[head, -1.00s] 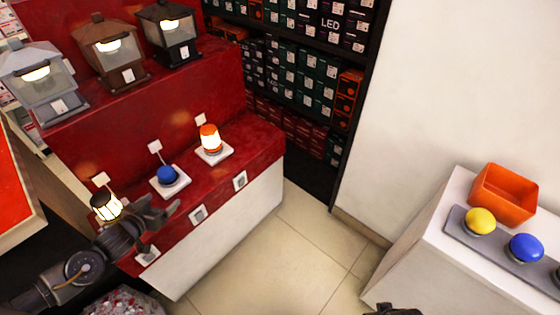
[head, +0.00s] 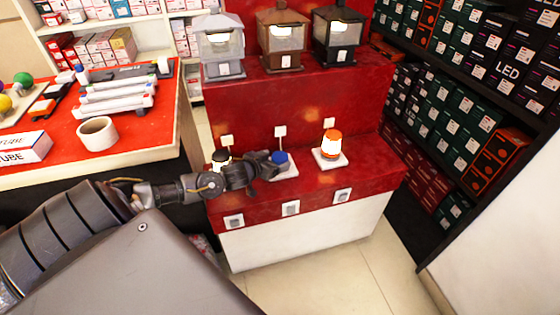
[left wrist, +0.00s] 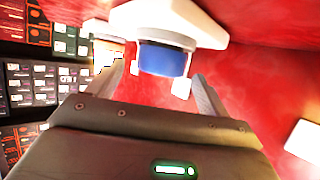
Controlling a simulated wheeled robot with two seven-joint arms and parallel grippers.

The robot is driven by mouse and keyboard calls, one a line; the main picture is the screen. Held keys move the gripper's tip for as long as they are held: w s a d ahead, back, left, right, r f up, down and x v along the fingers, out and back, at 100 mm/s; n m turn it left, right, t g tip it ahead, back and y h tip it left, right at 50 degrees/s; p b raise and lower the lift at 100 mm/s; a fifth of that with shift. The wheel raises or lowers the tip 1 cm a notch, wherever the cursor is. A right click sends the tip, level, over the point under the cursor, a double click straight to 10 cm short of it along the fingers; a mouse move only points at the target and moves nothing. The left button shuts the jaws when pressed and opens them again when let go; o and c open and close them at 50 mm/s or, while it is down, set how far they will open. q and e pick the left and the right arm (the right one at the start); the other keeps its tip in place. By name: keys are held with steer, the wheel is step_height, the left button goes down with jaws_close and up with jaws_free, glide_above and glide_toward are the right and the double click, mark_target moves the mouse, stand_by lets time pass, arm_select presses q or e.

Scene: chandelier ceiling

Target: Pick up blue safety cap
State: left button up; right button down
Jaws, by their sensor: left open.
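The blue safety cap (head: 281,158) sits on a white square base (head: 289,172) on the lower red shelf, between two small lamps. My left gripper (head: 268,161) reaches in from the left, close to the cap, and hides part of its left side. In the left wrist view the blue cap (left wrist: 163,60) shows against its white base (left wrist: 165,22). The open jaws of my left gripper (left wrist: 160,72) have one finger to each side of it. I cannot tell whether a finger touches it. My right gripper is not in view.
An orange-topped lamp (head: 332,146) stands right of the cap. A black-framed lamp (head: 221,160) stands to the left, partly behind my arm. Lanterns (head: 283,42) stand on the upper red step (head: 300,90). Free floor (head: 340,270) lies in front.

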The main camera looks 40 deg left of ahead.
mark_target(282, 157)
arm_select(q)
steer(key=b+x, duration=0.1)
steer(key=x, duration=0.4)
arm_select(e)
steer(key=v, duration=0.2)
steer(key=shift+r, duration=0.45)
arm_select(q)
steer(key=shift+c, duration=0.5)
steer(key=c, duration=1)
